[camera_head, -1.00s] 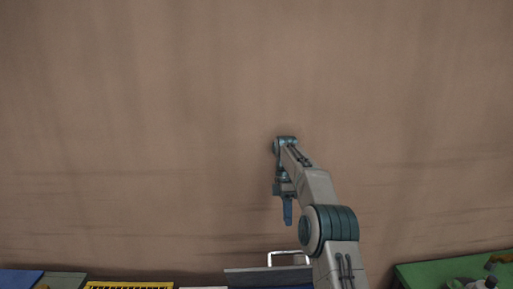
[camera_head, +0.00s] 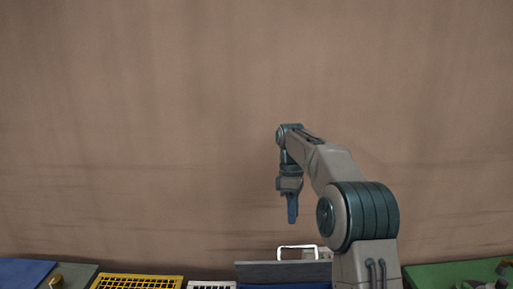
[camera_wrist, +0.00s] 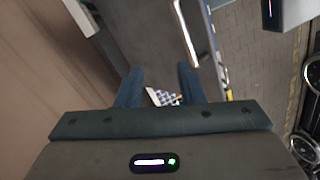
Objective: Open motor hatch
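A grey panel (camera_head: 270,271) with a pale bar handle (camera_head: 298,247) shows at the bottom edge of the head view; it looks like the motor hatch, and most of it is cut off. My gripper (camera_head: 292,221) points down above the handle, apart from it. In the wrist view the bar handle (camera_wrist: 186,32) lies beyond and slightly right of my gripper (camera_wrist: 160,72). Its two blue fingers are spread wide with nothing held. A small blue-and-white checked thing (camera_wrist: 163,97) shows in the gap, below the fingers.
A yellow grid tray (camera_head: 137,282), a white grid tray (camera_head: 211,285) and a blue surface (camera_head: 22,271) lie left of the panel. A green surface (camera_head: 450,274) with dark parts is at right. A plain brown wall (camera_head: 150,130) stands behind.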

